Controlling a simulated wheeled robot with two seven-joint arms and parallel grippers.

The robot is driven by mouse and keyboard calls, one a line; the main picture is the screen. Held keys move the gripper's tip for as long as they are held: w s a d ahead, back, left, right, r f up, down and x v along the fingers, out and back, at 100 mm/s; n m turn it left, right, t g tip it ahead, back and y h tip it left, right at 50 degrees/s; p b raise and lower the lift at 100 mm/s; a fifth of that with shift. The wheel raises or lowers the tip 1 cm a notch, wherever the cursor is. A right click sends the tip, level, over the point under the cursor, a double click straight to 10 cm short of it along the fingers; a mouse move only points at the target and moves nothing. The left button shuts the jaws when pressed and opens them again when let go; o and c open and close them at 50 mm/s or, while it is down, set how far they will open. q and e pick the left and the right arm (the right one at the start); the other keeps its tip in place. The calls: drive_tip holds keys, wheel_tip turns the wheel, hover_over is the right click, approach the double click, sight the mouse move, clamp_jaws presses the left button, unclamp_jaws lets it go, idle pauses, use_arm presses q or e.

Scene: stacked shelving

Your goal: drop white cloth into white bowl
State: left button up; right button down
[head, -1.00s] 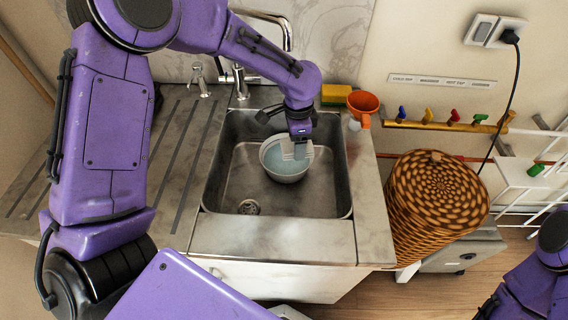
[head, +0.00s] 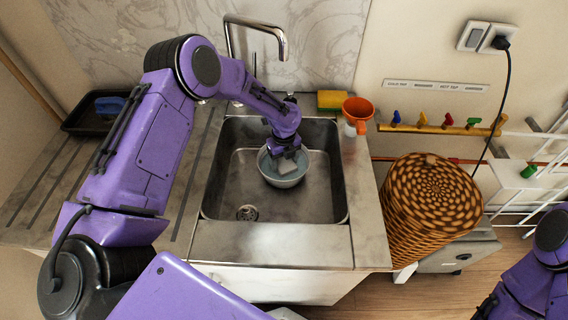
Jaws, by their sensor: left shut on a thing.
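The white bowl (head: 284,183) stands in the metal sink and holds pale bluish water. My left gripper (head: 284,152) points down over the bowl's opening and is shut on a small whitish cloth (head: 288,166). The cloth hangs inside the outline of the bowl. I cannot tell whether it touches the water. My fingers hide part of the cloth and the far rim. Only links of my right arm show at the lower right; its gripper is out of view.
The sink (head: 317,200) has free floor around the bowl. A chrome faucet (head: 281,45) rises behind it. A yellow sponge (head: 331,100) and an orange funnel (head: 358,110) sit at the back right. A wicker basket (head: 432,205) stands right of the sink. A dark tray (head: 87,117) lies far left.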

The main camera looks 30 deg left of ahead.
sight(284, 162)
use_arm(q)
wheel_tip(284, 162, down, 2)
drive_tip(key=shift+f, duration=0.15)
drive_tip(key=shift+f, duration=0.1)
drive_tip(key=shift+f, duration=0.15)
drive_tip(key=o, duration=1)
drive_tip(key=shift+o, duration=0.2)
drive_tip(key=shift+r, duration=0.2)
wheel_tip(284, 162, up, 12)
drive_tip(key=b, duration=0.1)
